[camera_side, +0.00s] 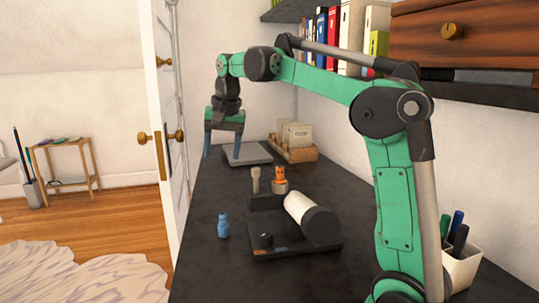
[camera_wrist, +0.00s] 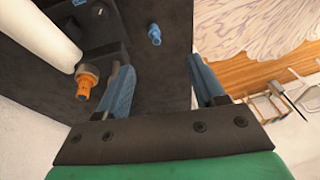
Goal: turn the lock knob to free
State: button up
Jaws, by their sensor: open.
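A black fixture (camera_side: 268,252) stands on the dark desk, carrying a white cylinder (camera_side: 306,213) with a black end. A small dark round knob (camera_side: 265,238), which looks like the lock knob, sits on the fixture's front left part. Blue and orange marks show on the base edge near it; which mark the knob points to is too small to tell. In the wrist view the white cylinder (camera_wrist: 40,38) is at top left, and the knob (camera_wrist: 98,9) seems to be at the top edge. My gripper (camera_side: 222,153) is open and empty, beyond the fixture and above the desk; its fingers (camera_wrist: 157,65) are well apart.
A grey flat tray (camera_side: 248,153), a wooden card box (camera_side: 293,150) and a pen cup (camera_side: 461,268) are also on the desk.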

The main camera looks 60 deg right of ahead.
jog(key=s+a+f+n+t+y, duration=0.1)
jog(key=s+a+f+n+t, duration=0.3)
jog(key=s+a+f+n, duration=0.6)
jog(key=s+a+f, duration=0.1)
jog(key=a, duration=0.3)
jog(key=shift+a+f+n, duration=0.25)
jog(key=shift+f+n, duration=0.05)
jog(key=o, duration=0.5)
jog(key=shift+a+f, duration=0.1)
jog(key=shift+c, duration=0.2)
jog(key=shift+o, duration=0.5)
jog(key=shift+s+a+f, duration=0.1)
jog(key=shift+s+a, duration=0.1)
jog(key=shift+s, duration=0.2)
jog(key=s+d+r+m+g+h, duration=0.1)
jog(key=s+r+m+h, duration=0.3)
jog(key=r+m+h, duration=0.25)
jog(key=s+d+r+m+h, duration=0.1)
jog(key=s+r+m+h, duration=0.2)
jog(key=r+m+h, duration=0.35)
jog(key=f+x, duration=0.1)
jog(key=x, duration=0.8)
jog(key=shift+f+y, duration=0.25)
jog(key=shift+y, duration=0.05)
